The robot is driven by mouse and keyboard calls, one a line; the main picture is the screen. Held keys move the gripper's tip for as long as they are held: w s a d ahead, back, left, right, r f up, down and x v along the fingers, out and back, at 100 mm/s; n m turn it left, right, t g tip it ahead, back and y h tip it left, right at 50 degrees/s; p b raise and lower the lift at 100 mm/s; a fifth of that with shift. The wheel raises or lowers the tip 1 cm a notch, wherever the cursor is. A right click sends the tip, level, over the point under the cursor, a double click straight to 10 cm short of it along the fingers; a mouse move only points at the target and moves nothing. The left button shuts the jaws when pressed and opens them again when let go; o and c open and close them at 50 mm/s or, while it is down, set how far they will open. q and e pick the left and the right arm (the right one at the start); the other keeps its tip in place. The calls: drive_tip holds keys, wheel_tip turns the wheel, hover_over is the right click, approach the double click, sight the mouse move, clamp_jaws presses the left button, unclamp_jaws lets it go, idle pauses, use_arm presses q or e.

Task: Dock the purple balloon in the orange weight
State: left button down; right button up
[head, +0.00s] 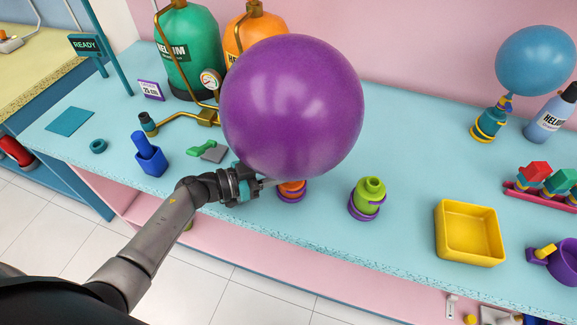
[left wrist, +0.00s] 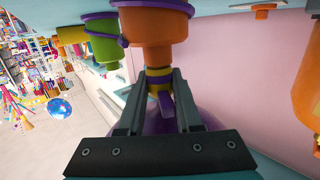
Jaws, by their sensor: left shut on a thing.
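The large purple balloon (head: 292,105) floats upright above the counter, directly over the orange weight (head: 291,188), mostly hiding it. My left gripper (head: 270,183) is beneath the balloon, beside the weight's top. In the left wrist view, which looks inverted, my left gripper (left wrist: 167,82) is shut on a small yellow and purple neck piece (left wrist: 162,98) of the balloon. The orange weight (left wrist: 155,38) with its purple rim is right at the yellow end. I cannot tell whether the neck is seated in it. My right gripper is not in view.
A lime green weight (head: 368,198) stands just right of the orange one. A yellow tray (head: 469,233) is farther right. A blue balloon (head: 536,60) sits over a teal weight (head: 488,124). Helium tanks (head: 188,45) stand behind; a blue cup (head: 150,158) is left.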

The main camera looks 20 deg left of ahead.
use_arm(q)
drive_tip(key=c, duration=0.5)
unclamp_jaws()
drive_tip(key=shift+p+v, duration=0.6)
drive_tip(key=shift+v, duration=1)
drive_tip(key=p+v, duration=0.2)
drive_tip(key=v, duration=1.4)
drive_tip(key=shift+s+a+p, duration=0.25)
drive_tip(key=shift+a+p, duration=0.05)
drive_tip(key=shift+w+r, duration=0.1)
